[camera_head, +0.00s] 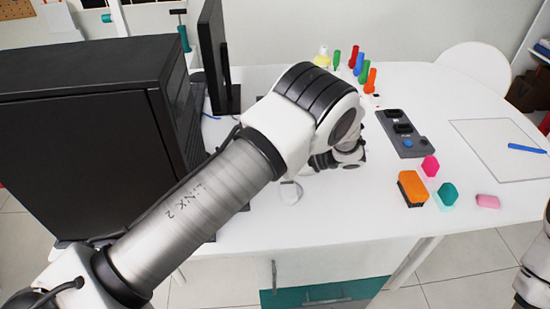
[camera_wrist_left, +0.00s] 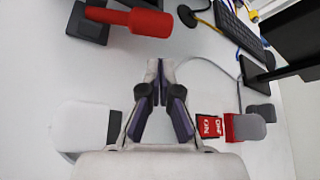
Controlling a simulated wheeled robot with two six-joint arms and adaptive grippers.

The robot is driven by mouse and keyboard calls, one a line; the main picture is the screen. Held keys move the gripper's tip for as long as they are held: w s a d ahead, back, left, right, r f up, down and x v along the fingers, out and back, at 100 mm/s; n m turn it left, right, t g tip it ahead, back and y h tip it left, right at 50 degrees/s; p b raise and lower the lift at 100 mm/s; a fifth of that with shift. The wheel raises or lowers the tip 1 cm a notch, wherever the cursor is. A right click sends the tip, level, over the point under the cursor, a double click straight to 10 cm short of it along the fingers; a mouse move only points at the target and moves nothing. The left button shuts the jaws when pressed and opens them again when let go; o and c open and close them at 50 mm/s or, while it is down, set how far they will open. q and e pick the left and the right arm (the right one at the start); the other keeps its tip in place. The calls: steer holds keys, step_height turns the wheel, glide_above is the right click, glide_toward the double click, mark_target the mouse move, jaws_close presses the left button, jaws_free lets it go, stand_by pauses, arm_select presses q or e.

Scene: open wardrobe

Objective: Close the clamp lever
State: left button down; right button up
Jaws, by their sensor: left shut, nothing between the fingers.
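In the left wrist view a thick red handle (camera_wrist_left: 150,22), likely the clamp lever, extends to the right from a thinner red stem over a dark base (camera_wrist_left: 88,27). I cannot tell its angle to the table. My left gripper (camera_wrist_left: 160,68) is shut and empty, its tips below the handle in that picture and apart from it. In the head view my left arm covers the fingers and most of the space around them, and I cannot make out the lever there. My right gripper is not in view.
The white table (camera_head: 350,225) holds a black computer case (camera_head: 80,150), a monitor (camera_head: 212,60), a white mouse (camera_head: 290,192), a dark control box (camera_head: 402,133), an orange-topped block (camera_head: 411,188) and several coloured pieces. A keyboard (camera_wrist_left: 238,35) shows in the wrist view.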

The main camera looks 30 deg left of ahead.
arm_select(q)
steer(key=p+x, duration=0.2)
steer(key=x, duration=0.5)
steer(key=shift+w, duration=0.2)
steer(key=shift+s, duration=0.25)
steer(key=shift+w+f, duration=0.1)
steer(key=shift+w, duration=0.05)
steer(key=shift+a, duration=0.1)
